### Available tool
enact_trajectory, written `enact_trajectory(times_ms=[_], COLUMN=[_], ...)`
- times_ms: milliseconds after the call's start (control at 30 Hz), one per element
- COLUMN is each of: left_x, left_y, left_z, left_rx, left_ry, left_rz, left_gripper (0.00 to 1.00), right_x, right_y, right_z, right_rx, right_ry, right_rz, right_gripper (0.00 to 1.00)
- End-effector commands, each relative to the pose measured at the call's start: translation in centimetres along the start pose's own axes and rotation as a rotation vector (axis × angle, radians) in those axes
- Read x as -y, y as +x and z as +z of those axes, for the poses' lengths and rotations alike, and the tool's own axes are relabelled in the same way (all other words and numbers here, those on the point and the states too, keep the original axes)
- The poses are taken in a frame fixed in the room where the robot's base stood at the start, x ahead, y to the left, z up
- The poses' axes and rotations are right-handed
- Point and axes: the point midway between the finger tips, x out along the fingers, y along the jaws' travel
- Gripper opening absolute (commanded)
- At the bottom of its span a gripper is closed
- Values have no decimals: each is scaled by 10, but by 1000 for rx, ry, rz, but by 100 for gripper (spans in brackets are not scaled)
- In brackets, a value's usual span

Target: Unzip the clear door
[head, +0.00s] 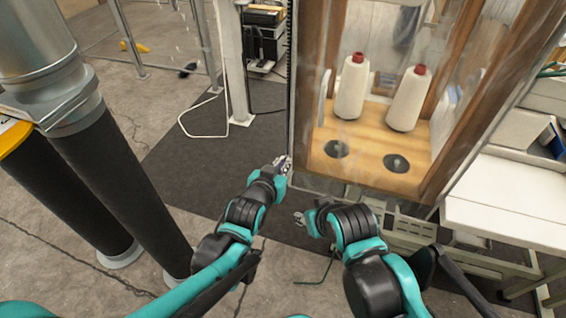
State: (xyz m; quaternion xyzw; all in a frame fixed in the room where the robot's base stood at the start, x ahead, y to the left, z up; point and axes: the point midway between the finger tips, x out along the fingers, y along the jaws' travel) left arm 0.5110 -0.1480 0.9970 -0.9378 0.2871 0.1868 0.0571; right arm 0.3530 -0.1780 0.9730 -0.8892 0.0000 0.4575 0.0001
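The clear door (455,75) is a see-through sheet over the front of a wooden cabinet at the upper right. A dark zipper line (291,85) runs up the door's left edge. My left gripper (284,162) is at the lower end of this line, close to the door's lower left corner. I cannot tell whether it touches the zipper or is shut on a pull tab. My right gripper (300,218) is below the door, apart from it, near the lower left corner. Its fingers are small and partly turned away.
Inside the cabinet, two white spools (352,88) with red tops stand on a wooden shelf (372,150). A white table (510,205) is at the right. A white post (236,75) stands left of the door. Large grey-black pipes (105,150) stand at the left. The dark mat (205,160) is mostly clear.

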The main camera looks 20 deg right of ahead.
Motion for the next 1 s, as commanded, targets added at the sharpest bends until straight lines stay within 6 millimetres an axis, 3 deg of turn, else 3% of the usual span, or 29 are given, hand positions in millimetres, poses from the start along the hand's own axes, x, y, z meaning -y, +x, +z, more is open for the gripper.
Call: enact_trajectory(times_ms=[267, 300, 367, 767, 1000], left_x=[0, 0, 0, 0, 0], left_y=[0, 0, 0, -6, -41], left_z=[0, 0, 0, -1, 0], left_rx=[1, 1, 0, 0, 0], left_ry=[0, 0, 0, 0, 0], left_rz=[0, 0, 0, 0, 0], left_gripper=[0, 13, 25, 25, 25], right_x=[0, 0, 0, 0, 0], right_y=[0, 0, 0, 0, 0], right_z=[0, 0, 0, 0, 0], right_rx=[0, 0, 0, 0, 0], right_ry=[0, 0, 0, 0, 0], right_rz=[0, 0, 0, 0, 0], right_gripper=[40, 40, 40, 40, 40])
